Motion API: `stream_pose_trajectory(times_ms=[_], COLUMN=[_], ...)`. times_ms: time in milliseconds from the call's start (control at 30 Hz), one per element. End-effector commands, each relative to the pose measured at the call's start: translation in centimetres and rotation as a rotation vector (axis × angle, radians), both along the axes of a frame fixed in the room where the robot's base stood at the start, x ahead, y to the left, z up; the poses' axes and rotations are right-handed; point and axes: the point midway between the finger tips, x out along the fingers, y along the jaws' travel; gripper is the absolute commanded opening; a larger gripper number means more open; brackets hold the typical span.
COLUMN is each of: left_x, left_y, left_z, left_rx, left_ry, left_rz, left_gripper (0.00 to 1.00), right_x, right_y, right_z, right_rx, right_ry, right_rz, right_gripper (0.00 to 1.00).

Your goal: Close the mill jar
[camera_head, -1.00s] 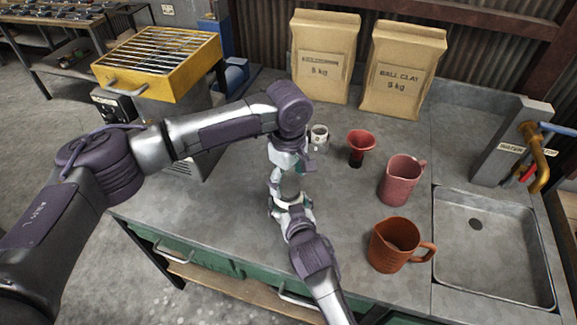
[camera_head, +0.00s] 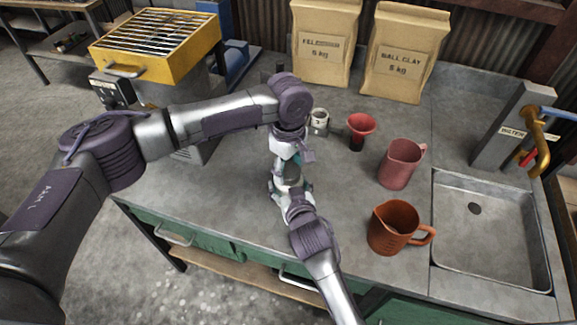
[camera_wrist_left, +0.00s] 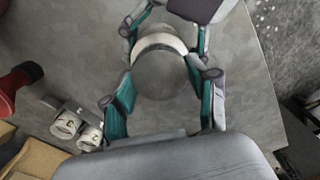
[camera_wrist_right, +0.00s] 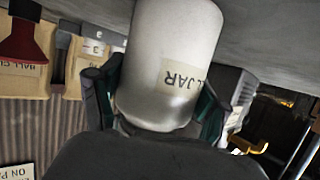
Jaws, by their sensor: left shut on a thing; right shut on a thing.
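The white mill jar (camera_wrist_right: 165,60) has a label ending in "JAR" in the right wrist view. My right gripper (camera_wrist_right: 158,100) is shut on its body, a finger on each side. In the left wrist view a round grey lid (camera_wrist_left: 165,76) sits between the fingers of my left gripper (camera_wrist_left: 160,92), which is shut on it. The jar's pale rim (camera_wrist_left: 160,43) shows behind the lid. In the head view my left gripper (camera_head: 287,160) is directly above my right gripper (camera_head: 291,190). I cannot tell whether the lid touches the jar.
Two paper bags (camera_head: 325,45) stand behind. A sink (camera_head: 490,225) is at right, a yellow grill box (camera_head: 155,55) at left.

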Motion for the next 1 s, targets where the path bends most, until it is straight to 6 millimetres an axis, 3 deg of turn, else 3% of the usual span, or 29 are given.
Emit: stream_pose_trajectory(times_ms=[167,1000], left_x=[-0.04,0.04], left_y=[-0.07,0.02], left_z=[-0.05,-0.14], left_rx=[-0.003,-0.001], left_ry=[0.001,0.000], left_rz=[-0.217,-2.350], left_gripper=[0.17,0.17], right_x=[0.00,0.01], right_y=[0.01,0.00], right_z=[0.04,0.04], right_rx=[0.000,0.000], right_ry=[-0.001,-0.001], right_rz=[0.000,0.000], right_gripper=[0.00,0.00])
